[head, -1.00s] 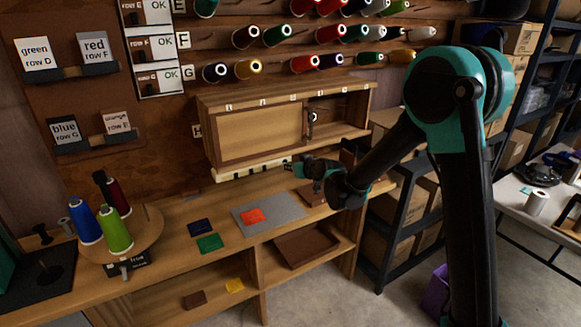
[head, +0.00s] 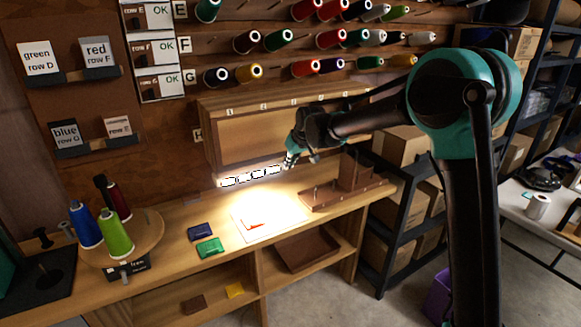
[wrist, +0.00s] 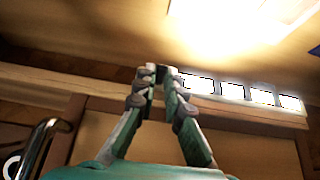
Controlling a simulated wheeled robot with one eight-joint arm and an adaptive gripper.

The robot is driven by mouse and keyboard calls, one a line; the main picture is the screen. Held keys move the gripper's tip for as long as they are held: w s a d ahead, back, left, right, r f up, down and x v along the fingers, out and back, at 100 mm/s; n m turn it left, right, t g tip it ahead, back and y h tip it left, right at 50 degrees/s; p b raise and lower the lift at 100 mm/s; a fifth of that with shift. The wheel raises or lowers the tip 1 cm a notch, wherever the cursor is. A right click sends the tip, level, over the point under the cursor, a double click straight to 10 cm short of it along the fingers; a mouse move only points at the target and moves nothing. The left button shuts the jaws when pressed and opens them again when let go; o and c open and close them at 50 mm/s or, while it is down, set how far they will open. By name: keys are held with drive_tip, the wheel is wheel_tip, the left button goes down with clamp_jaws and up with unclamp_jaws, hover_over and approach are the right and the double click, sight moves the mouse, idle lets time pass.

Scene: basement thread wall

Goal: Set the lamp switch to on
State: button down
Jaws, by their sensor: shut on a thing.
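The lamp (head: 250,176) is a pale strip under the wall cabinet, and it is lit. It throws a bright patch on the bench below. In the wrist view the lamp (wrist: 232,92) shows as a row of glowing white panels. My gripper (head: 289,162) is at the lamp's right end in the head view. In the wrist view my gripper (wrist: 155,72) has its fingertips close together beside the strip's end, shut on the lamp switch. The switch itself is hidden by the fingers, so its position cannot be seen directly.
The cabinet (head: 258,135) is just above my gripper. Below are a brightly lit mat (head: 295,225), a brown peg rack (head: 355,190) and blue (head: 201,231) and green (head: 209,247) packets. A round spool stand (head: 150,235) is at left.

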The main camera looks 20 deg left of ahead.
drive_tip(key=shift+w+a+r+g+h, duration=0.15)
drive_tip(key=shift+r+g+h, duration=0.05)
drive_tip(key=shift+g+h, duration=0.25)
drive_tip(key=shift+w+a+r+g+h, duration=0.1)
drive_tip(key=shift+a+r+g+h, duration=0.05)
drive_tip(key=shift+g+h, duration=0.25)
drive_tip(key=c, duration=1.6)
unclamp_jaws()
drive_tip(key=v, duration=1.2)
drive_tip(key=shift+a, duration=0.2)
drive_tip(key=shift+w, duration=0.15)
